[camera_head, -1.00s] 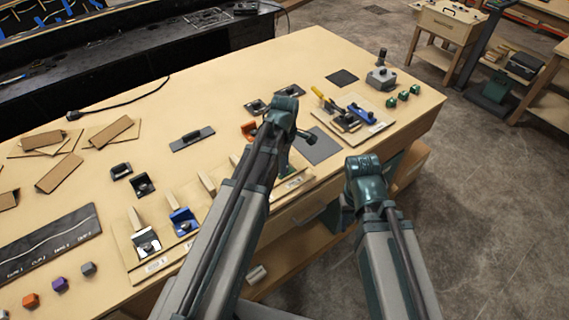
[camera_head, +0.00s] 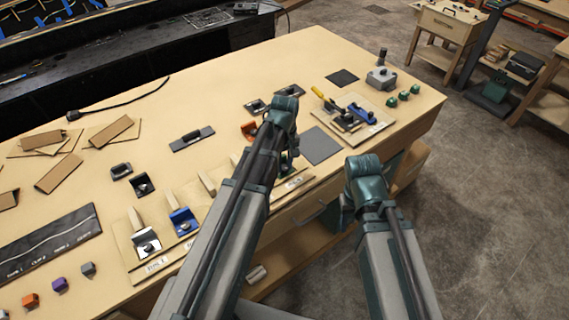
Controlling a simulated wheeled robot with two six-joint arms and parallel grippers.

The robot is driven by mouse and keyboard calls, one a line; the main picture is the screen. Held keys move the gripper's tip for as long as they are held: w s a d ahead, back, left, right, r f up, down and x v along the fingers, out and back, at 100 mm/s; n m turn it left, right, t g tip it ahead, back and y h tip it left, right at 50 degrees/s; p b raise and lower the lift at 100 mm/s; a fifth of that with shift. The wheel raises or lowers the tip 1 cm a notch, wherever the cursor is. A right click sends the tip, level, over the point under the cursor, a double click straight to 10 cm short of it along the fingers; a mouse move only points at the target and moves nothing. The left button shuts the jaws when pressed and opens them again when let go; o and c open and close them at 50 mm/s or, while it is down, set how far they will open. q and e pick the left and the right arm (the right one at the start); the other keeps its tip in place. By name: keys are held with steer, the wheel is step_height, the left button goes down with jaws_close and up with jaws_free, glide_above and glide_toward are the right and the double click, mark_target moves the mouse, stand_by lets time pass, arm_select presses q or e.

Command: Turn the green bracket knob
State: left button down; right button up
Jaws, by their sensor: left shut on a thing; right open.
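The green bracket (camera_head: 284,168) is at the right end of the row of brackets along the table's front edge. It is mostly hidden behind my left arm, and its knob cannot be made out. My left gripper (camera_head: 290,152) points down over the green bracket and is shut at its knob; the fingertips are largely covered by my own wrist. My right gripper (camera_head: 346,218) hangs open and empty in front of the table's edge, apart from everything on it.
A blue bracket (camera_head: 182,221) and a grey bracket (camera_head: 146,242) stand to the left on the same board. An orange bracket (camera_head: 249,130) is just behind my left wrist. A board with a yellow-handled clamp (camera_head: 328,103) lies to the right. A dark grey mat (camera_head: 320,146) is bare.

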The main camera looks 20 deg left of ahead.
arm_select(q)
steer(key=m, duration=1.1)
steer(key=shift+w, duration=0.1)
steer(key=m, duration=0.3)
steer(key=shift+m, duration=0.3)
steer(key=m, duration=0.5)
steer(key=shift+m, duration=2.6)
steer(key=c, duration=0.9)
jaws_free()
